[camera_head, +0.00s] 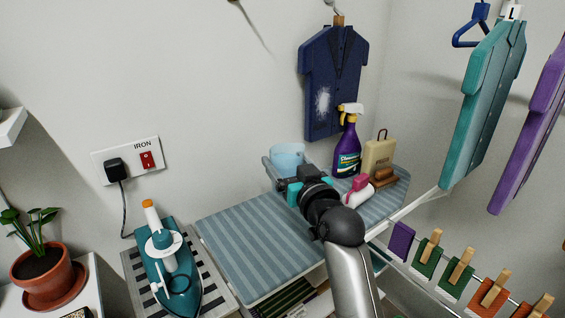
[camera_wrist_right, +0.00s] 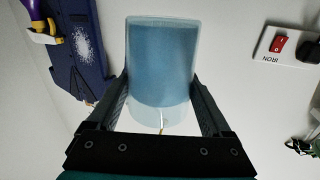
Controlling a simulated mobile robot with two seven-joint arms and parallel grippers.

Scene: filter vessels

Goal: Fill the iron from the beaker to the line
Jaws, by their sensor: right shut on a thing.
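The beaker (camera_head: 288,156) is a clear light-blue cup above the back of the striped ironing board. My right gripper (camera_head: 286,174) is shut on the beaker. In the right wrist view the beaker (camera_wrist_right: 162,62) stands between the two fingers (camera_wrist_right: 160,88) and holds blue liquid. The fill line on the iron is too small to make out. My left gripper is not in view.
The iron is on a striped stand (camera_head: 216,294) left of the ironing board (camera_head: 250,240). A wall socket (camera_head: 128,160) and potted plant (camera_head: 45,270) are left.

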